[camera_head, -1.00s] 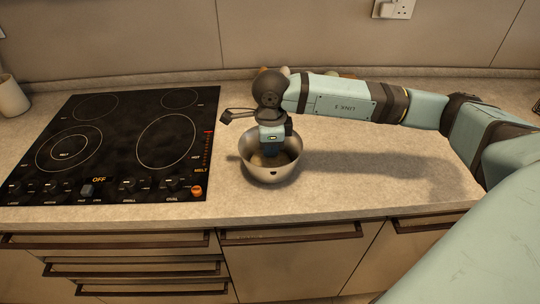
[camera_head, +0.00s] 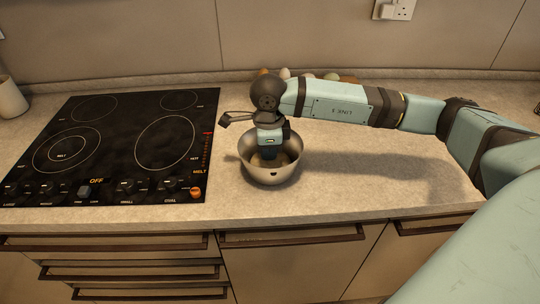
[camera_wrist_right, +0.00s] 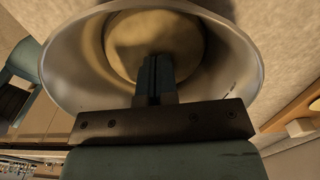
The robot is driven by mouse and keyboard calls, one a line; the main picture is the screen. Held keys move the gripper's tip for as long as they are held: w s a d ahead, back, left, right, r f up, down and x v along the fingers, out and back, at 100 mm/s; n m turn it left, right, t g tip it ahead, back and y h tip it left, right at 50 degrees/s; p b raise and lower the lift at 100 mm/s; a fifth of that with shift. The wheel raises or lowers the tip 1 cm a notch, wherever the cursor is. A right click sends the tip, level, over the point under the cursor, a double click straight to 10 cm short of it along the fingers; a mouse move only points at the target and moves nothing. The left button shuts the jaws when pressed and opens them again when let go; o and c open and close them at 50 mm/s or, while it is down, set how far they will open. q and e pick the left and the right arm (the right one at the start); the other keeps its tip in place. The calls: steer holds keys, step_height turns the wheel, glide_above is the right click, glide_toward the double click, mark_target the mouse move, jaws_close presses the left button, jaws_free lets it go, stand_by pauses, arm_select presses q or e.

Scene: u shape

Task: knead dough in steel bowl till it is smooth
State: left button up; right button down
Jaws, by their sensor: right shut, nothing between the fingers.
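The steel bowl (camera_head: 271,174) stands on the counter to the right of the hob. My right gripper (camera_head: 270,155) points down into the bowl, with the arm coming in from the right. In the right wrist view the bowl (camera_wrist_right: 75,65) surrounds the fingers. The pale round dough (camera_wrist_right: 180,40) lies in the bottom of the bowl. The shut fingers (camera_wrist_right: 155,72) are over the dough with nothing between them; I cannot tell if the tips touch it. In the head view the dough is mostly hidden by the gripper. My left gripper is not in view.
A black hob (camera_head: 115,145) lies left of the bowl, its panel reading OFF. A white cup (camera_head: 11,97) stands at the far left. Several small roundish items (camera_head: 308,76) sit behind my right arm. The counter front right of the bowl is clear.

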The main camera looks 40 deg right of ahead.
steer(key=shift+w, duration=0.55)
steer(key=shift+s+r, duration=0.35)
steer(key=shift+r, duration=0.3)
steer(key=shift+s+r+p, duration=0.6)
steer(key=shift+r, duration=0.3)
steer(key=shift+f, duration=0.1)
steer(key=shift+f+b, duration=1.5)
steer(key=shift+f, duration=0.2)
steer(key=shift+r, duration=0.1)
